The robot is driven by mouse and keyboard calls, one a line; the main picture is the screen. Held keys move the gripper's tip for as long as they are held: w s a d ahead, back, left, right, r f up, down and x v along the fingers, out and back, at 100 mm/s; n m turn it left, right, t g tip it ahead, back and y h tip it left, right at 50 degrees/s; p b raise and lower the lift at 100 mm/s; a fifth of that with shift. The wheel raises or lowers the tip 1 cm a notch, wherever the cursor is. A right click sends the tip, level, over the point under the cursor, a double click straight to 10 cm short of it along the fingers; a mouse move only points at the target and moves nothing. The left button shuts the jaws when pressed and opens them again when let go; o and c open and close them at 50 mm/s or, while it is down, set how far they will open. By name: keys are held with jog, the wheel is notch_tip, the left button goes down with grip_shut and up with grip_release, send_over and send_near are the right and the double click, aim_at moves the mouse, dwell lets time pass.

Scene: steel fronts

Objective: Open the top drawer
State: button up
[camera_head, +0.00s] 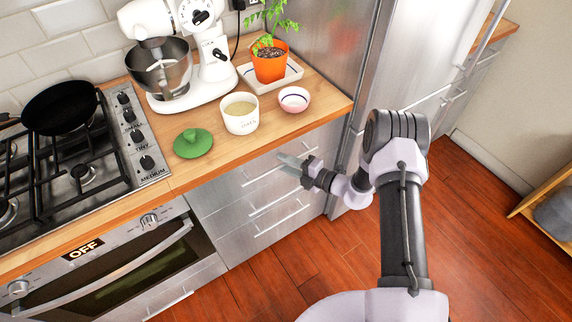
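The top drawer (228,188) is the uppermost steel front in the cabinet under the wooden counter, right of the oven. It looks closed, flush with the fronts below. Its bar handle (262,175) runs along the front, and its right part is near or behind my gripper. My gripper (281,163) is in front of the right half of this drawer, its fingers pointing left towards the handle. The fingers look apart, with nothing visible between them. I cannot tell whether they touch the handle.
Lower drawers with bar handles (275,205) sit below. The counter (318,110) holds a white canister (240,122), green lid (193,143), small bowl (294,99), potted plant (270,65) and mixer (215,65). A steel fridge (415,50) stands right. The wooden floor (285,285) in front is clear.

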grip_shut()
dwell(1.4)
